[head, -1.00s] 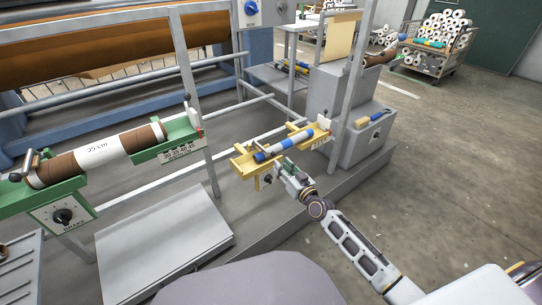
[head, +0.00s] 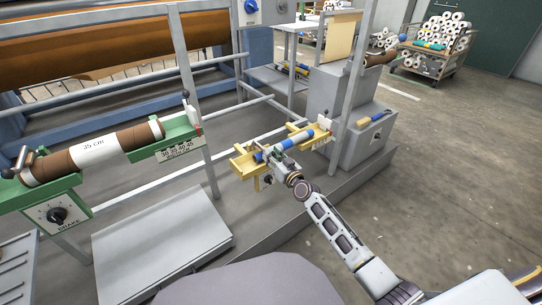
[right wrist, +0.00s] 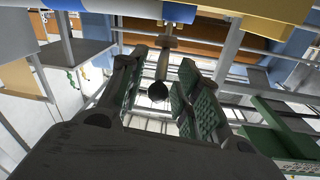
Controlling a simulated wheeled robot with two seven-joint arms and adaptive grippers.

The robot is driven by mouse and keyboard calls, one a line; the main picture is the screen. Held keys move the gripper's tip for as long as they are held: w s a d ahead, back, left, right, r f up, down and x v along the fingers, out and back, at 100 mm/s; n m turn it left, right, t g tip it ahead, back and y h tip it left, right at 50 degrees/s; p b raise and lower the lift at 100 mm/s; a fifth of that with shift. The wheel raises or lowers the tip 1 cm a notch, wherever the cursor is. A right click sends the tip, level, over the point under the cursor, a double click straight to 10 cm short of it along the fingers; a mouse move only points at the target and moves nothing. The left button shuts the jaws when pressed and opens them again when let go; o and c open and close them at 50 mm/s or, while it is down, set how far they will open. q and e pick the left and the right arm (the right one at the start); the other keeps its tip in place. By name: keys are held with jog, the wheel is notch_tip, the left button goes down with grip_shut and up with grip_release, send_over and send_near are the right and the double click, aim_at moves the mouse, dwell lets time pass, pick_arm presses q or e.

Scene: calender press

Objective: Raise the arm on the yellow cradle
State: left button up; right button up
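The yellow cradle (head: 242,166) stands right of centre in the head view, with a blue and white roll (head: 301,142) lying along it. My right gripper (head: 271,157) is at the cradle's near side, in front of the roll's left part. In the right wrist view its green-padded fingers (right wrist: 160,84) are apart. A grey rod with a dark round end (right wrist: 158,91), seemingly the cradle's arm, shows between them. I see gaps beside the rod, so the fingers do not look closed on it. In the head view the gripper hides most of the arm. My left gripper is not in view.
A green cradle (head: 40,193) with a brown roll and brake dial is at the left. A grey upright post (head: 198,100) stands between the cradles. A grey cabinet (head: 352,150) stands close right of the yellow cradle.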

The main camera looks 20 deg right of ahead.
jog(key=shift+w+a, duration=0.15)
jog(key=shift+w, duration=0.4)
grip_shut()
